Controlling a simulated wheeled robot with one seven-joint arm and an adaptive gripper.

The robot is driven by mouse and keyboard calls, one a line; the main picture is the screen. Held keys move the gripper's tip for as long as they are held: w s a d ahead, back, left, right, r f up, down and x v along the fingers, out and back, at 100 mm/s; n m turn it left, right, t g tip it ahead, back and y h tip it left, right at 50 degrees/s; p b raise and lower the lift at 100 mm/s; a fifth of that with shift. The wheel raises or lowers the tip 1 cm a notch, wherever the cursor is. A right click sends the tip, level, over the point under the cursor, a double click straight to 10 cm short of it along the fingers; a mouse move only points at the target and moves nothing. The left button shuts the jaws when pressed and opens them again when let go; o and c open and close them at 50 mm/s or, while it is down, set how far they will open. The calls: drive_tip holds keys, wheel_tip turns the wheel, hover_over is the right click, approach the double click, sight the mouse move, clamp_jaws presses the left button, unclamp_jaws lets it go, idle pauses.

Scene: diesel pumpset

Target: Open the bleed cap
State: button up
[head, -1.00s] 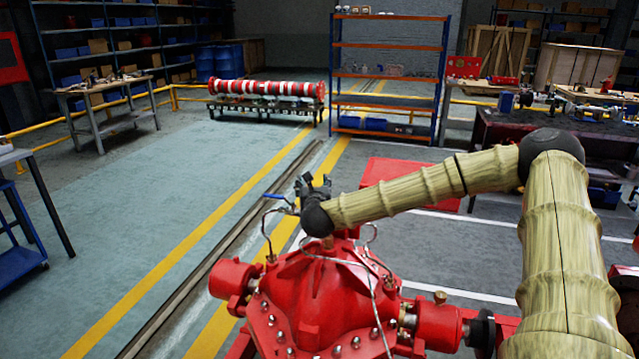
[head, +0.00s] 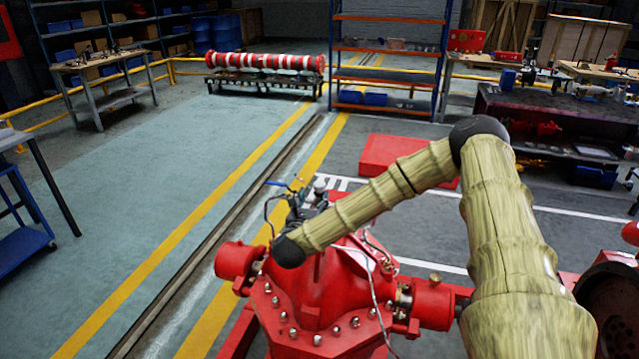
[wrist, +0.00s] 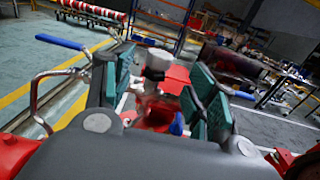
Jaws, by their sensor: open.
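The bleed cap appears to be the pale grey cylinder (wrist: 157,66) on a short upright fitting above the red pump (head: 315,300). It also shows in the head view (head: 319,185), just beyond the fingers. My gripper (wrist: 158,85) is open, with teal-padded fingers either side of the cap in the wrist picture. The cap looks to be at or just past the fingertips; I cannot tell how deep it sits between them. In the head view my gripper (head: 300,200) is small and partly merges with the fittings.
A blue-handled valve lever (wrist: 60,42) on a bent metal pipe (wrist: 40,90) stands close to the left finger. A blue knob (wrist: 177,124) shows low between the fingers. A thin pipe (head: 375,285) runs down the pump's front. Open floor (head: 150,220) lies left.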

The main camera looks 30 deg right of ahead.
sight(318, 189)
drive_tip(key=p+x, duration=0.2)
drive_tip(key=x, duration=0.6)
drive_tip(key=shift+p, duration=0.4)
drive_tip(key=c, duration=1.1)
